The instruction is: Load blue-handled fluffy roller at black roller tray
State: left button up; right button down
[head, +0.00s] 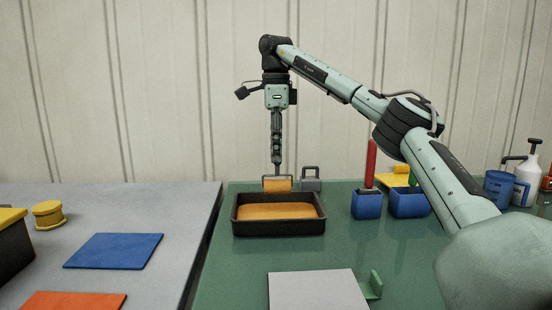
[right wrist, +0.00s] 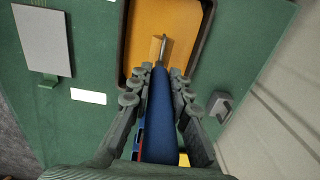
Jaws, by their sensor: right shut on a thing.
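The black roller tray (head: 236,222) stands on the green table and holds a pool of orange resin or paint (head: 278,211). My right gripper (head: 277,158) points straight down behind the tray's middle and is shut on the blue handle (right wrist: 161,115) of the roller. The roller's orange sleeve (head: 277,184) shows at the tray's far rim in the head view. In the right wrist view the sleeve (right wrist: 157,49) lies over the orange area inside the tray (right wrist: 125,45). I cannot tell whether it touches the liquid. The handle is mostly hidden by the fingers in the head view. My left gripper is out of view.
A grey handled block (head: 310,182) stands just behind the tray's right. Blue holders (head: 366,206) with red and green handles are to the right. A blue can (head: 498,187) and white bottle (head: 526,178) stand farther right. A grey panel (head: 315,291) lies in front.

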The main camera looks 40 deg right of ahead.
dwell(0.4)
jog(key=shift+r, duration=1.5)
jog(key=shift+f, duration=0.1)
